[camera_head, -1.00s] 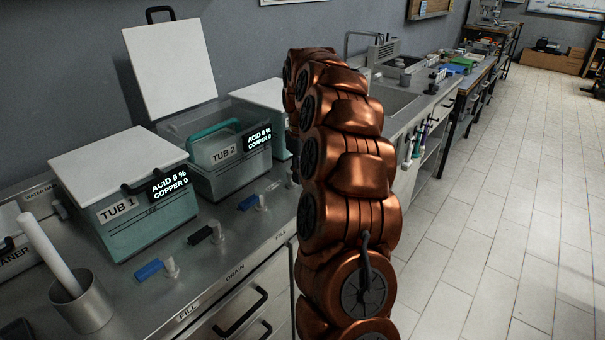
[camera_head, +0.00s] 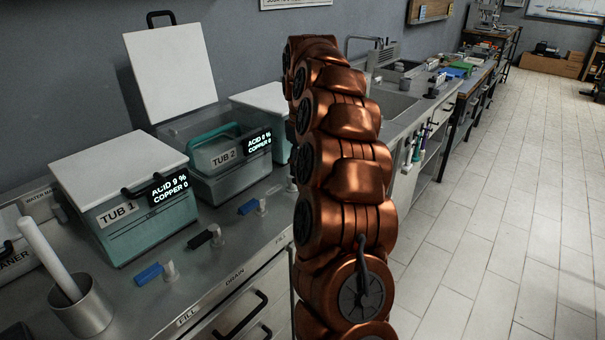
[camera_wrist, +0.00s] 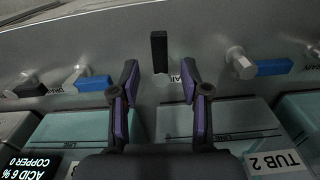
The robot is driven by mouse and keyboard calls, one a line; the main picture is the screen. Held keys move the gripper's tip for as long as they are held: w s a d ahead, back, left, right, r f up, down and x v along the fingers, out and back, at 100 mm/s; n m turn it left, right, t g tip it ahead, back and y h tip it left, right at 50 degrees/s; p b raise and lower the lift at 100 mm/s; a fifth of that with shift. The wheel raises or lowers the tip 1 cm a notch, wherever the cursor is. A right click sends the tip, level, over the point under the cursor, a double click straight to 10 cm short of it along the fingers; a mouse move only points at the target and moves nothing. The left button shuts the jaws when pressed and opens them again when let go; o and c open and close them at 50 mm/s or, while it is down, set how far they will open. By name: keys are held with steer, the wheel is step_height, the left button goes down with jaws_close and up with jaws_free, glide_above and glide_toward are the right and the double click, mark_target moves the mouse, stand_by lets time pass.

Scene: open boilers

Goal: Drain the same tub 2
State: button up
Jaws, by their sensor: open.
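Tub 2 (camera_head: 222,165) stands in the head view with its white lid (camera_head: 171,72) raised and a teal handled part inside. Its display (camera_head: 257,141) is lit, but its acid digit is hard to read. The wrist view is upside down and shows the Tub 2 label (camera_wrist: 272,162) at bottom right. A black valve handle (camera_wrist: 159,52) there stands crosswise to the neighbouring handles. My gripper (camera_wrist: 157,75) is open, with one finger on each side of the line of this handle, apparently not touching it. My arm hides the gripper in the head view.
Blue handles (camera_wrist: 275,67) and (camera_wrist: 95,84) flank the black one; another black handle (camera_wrist: 28,89) is further left. Tub 1 (camera_head: 125,225) is closed, left of Tub 2. A metal cup (camera_head: 82,310) holds a white rod. The floor at right is clear.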

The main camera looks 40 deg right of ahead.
steer(key=shift+r, duration=1.7)
steer(key=shift+a+r, duration=0.1)
steer(key=shift+a, duration=0.15)
steer(key=s+a+r+p, duration=0.1)
steer(key=s+a, duration=0.6)
steer(key=a, duration=0.3)
steer(key=s+a+r+p, duration=0.1)
steer(key=s+a+p, duration=0.1)
steer(key=s+a, duration=0.65)
steer(key=s+a+f, duration=0.2)
steer(key=s+a, duration=0.1)
steer(key=s, duration=0.3)
steer(key=s+a+f+m+g+p, duration=0.1)
steer(key=s+a+f, duration=0.1)
steer(key=s, duration=0.5)
steer(key=s+a+f+p, duration=0.1)
steer(key=s+a+f, duration=0.1)
steer(key=s+a, duration=0.2)
steer(key=s, duration=0.3)
steer(key=shift+a+f+m+g, duration=0.25)
steer(key=shift+f+m+g, duration=0.15)
stand_by(1.8)
